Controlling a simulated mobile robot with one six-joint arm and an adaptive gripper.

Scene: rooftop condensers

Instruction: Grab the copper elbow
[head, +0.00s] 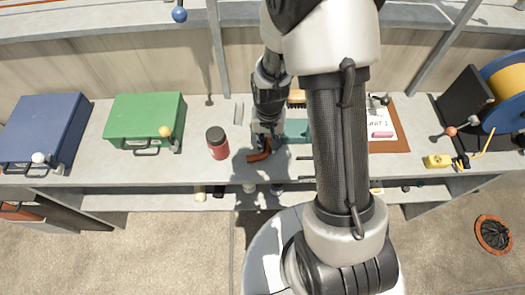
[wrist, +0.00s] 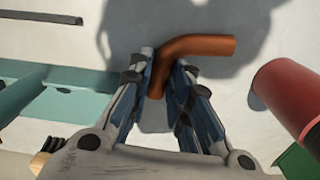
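The copper elbow (wrist: 208,46) is a bent orange-brown pipe. In the wrist view, one leg points right and the other points down between my fingers. In the head view the elbow (head: 259,155) lies at the front of the grey bench, just below my gripper (head: 266,140). In the wrist view my gripper (wrist: 162,68) points down, with one fingertip on each side of the elbow's lower leg. The fingers are close to the pipe; I cannot tell whether they press on it.
A red can with a dark lid (head: 218,143) stands left of the elbow. A teal tray (head: 295,130) is on the right. Green (head: 143,112) and blue (head: 43,125) cases are further left. A yellow-blue reel (head: 507,85) is at the far right. A shelf (head: 110,201) runs below the bench.

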